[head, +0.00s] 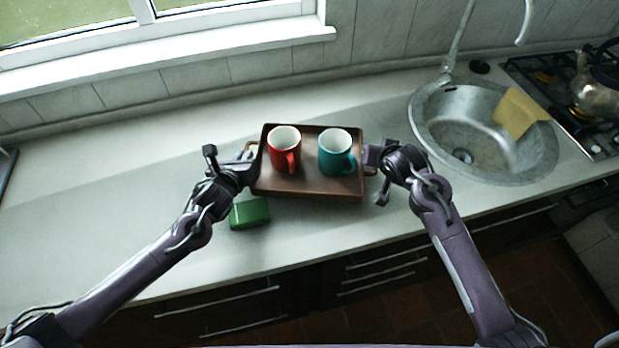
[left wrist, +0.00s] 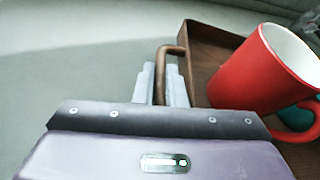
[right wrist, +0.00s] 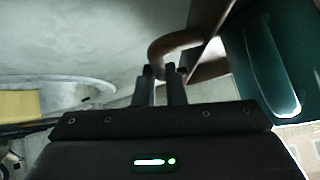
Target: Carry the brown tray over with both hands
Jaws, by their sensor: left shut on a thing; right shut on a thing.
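The brown tray (head: 310,187) is in the middle of the head view, over the light worktop. A red mug (head: 284,150) and a teal mug (head: 335,150) stand upright on it. My left gripper (head: 251,160) is shut on the tray's left handle, which shows between the fingers in the left wrist view (left wrist: 168,52). My right gripper (head: 370,158) is shut on the right handle, seen in the right wrist view (right wrist: 165,45). I cannot tell whether the tray touches the worktop.
A green block (head: 249,213) lies just in front of the tray's left corner. A steel sink (head: 440,125) with a yellow cloth (head: 519,112) is to the right, then a hob with a kettle (head: 597,85). The worktop (head: 90,210) is clear on the left.

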